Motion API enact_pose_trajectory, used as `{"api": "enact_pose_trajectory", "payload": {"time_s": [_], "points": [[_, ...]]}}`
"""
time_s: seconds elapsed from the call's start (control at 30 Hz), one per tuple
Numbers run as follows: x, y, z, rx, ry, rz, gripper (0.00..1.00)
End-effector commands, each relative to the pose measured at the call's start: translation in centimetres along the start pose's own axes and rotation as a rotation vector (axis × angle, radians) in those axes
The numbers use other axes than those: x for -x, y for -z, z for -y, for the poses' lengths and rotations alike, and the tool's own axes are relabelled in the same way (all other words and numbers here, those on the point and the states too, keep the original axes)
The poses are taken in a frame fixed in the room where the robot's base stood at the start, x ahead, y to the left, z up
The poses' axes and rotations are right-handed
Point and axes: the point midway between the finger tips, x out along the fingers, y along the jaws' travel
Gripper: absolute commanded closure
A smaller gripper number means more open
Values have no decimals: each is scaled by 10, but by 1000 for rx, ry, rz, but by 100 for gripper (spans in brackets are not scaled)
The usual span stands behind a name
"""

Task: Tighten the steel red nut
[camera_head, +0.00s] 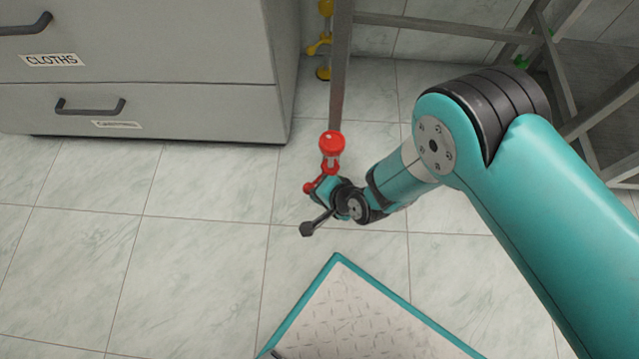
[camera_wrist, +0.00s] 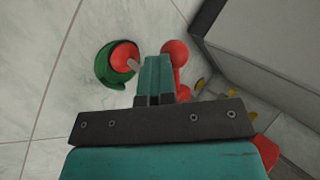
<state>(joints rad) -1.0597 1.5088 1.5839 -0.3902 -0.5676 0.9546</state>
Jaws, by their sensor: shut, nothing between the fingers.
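A red rounded fitting (camera_head: 331,144) sits at the lower end of a grey steel leg in the head view, with smaller red parts below it. My gripper (camera_head: 326,187) is low beside these red parts and partly hides them. In the wrist view my gripper (camera_wrist: 158,62) has its two teal fingers shut together, with nothing held. A red piece with a short grey pin (camera_wrist: 123,54) lies just left of the fingertips, partly ringed by a green part (camera_wrist: 106,66). A red knob with a stem (camera_wrist: 175,50) is just right of the fingers. I cannot tell which red piece is the nut, or whether the fingers touch one.
A grey drawer cabinet (camera_head: 150,60) stands at the left. Yellow fittings (camera_head: 323,45) are farther back by the steel leg (camera_head: 341,70). A steel frame (camera_head: 440,28) stands at the back right. Tiled floor at the left is clear.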

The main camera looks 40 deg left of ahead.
Motion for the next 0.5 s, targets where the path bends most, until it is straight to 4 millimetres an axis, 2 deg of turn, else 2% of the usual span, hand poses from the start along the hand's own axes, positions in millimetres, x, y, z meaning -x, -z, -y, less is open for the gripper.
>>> {"api": "enact_pose_trajectory", "payload": {"time_s": [0.27, 0.37, 0.5], "points": [[0, -3, 1, 3, 3, 6, 100], [6, -4, -2, 3, 1, 8, 100], [27, -7, -13, 4, -3, 10, 100]]}}
